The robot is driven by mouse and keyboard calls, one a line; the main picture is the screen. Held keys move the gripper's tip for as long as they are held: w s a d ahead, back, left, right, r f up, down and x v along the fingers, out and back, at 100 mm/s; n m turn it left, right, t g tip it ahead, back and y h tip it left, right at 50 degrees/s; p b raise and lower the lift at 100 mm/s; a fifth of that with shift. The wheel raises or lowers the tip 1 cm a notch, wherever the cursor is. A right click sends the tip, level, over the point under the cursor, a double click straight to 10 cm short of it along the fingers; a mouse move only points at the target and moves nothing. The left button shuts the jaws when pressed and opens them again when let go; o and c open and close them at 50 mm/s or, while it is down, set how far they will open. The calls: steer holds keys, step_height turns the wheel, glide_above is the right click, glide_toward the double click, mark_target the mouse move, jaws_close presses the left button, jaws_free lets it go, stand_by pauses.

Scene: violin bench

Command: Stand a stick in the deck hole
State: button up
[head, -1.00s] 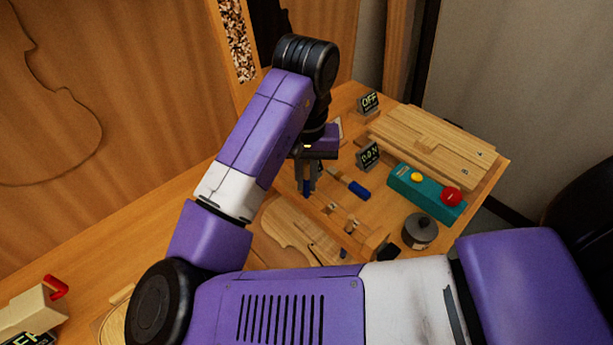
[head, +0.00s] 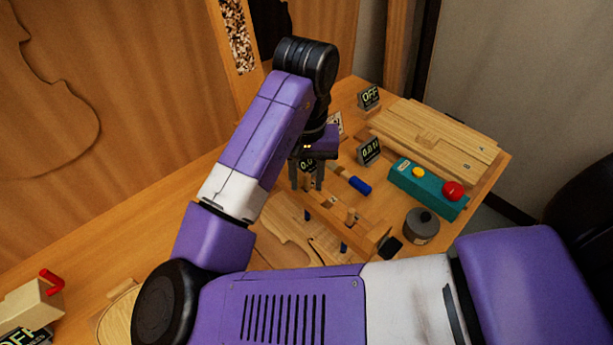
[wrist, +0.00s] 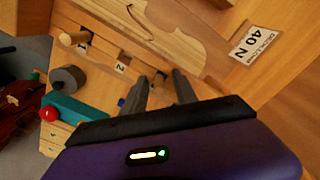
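A raised wooden deck (head: 368,236) with numbered positions runs diagonally below my gripper (head: 306,186). A wooden stick (head: 350,215) stands upright in the deck; in the wrist view it (wrist: 74,39) is beside the label 1. A blue end (head: 343,247) shows below the deck under it. Another blue end (head: 307,215) shows below the deck under my gripper. In the wrist view a small wooden tip (wrist: 159,77) shows between the spread fingers (wrist: 158,88), apparently a second stick's top. My gripper is open, just above the deck; whether it touches this stick cannot be told.
A violin plate (head: 285,232) lies left of the deck. A blue-handled tool (head: 358,185), a teal box with red and yellow buttons (head: 425,187), a grey pot (head: 421,226) and a wooden fixture (head: 435,140) occupy the right.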

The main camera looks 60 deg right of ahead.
steer(key=shift+r, duration=3.9)
